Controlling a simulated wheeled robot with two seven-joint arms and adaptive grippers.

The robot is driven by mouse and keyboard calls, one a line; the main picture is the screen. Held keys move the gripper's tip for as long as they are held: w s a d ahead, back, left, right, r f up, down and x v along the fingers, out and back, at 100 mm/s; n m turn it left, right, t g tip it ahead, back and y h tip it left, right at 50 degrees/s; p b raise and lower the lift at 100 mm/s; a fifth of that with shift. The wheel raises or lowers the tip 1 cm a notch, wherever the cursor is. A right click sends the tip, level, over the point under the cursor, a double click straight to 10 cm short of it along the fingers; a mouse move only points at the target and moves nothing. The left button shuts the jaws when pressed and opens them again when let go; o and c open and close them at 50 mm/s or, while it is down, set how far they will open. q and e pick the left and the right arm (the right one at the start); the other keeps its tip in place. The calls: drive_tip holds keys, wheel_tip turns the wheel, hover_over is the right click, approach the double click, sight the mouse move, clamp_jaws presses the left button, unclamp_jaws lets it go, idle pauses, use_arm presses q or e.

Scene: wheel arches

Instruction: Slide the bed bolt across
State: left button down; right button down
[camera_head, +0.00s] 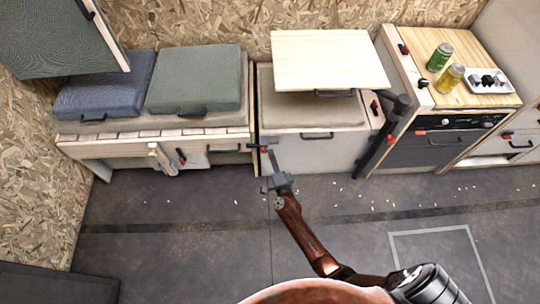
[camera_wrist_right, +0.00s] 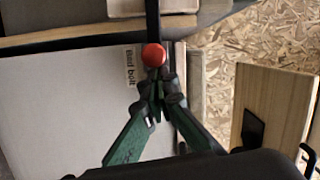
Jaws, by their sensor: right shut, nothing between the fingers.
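The bed bolt has a red knob (camera_head: 264,149) at the seam between the left bench and the middle cabinet. In the right wrist view, the red knob (camera_wrist_right: 153,55) sits on a black bar, beside a label reading "Bed bolt" (camera_wrist_right: 130,66) on a pale panel. My right gripper (camera_head: 270,158) is at the knob. In the wrist view, the right gripper's fingers (camera_wrist_right: 158,88) are closed together just below the knob, with nothing between them. I cannot tell whether the fingertips touch the knob. My left gripper is not in view.
A bench with blue and green cushions (camera_head: 195,78) stands left. A wooden tabletop (camera_head: 330,60) sits over the middle cabinet, with a black post (camera_head: 382,138) at its right. A cooker unit (camera_head: 435,150) with cans on top stands right. The floor in front is open, with small white bits.

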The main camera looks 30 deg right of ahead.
drive_tip(key=shift+a, duration=0.1)
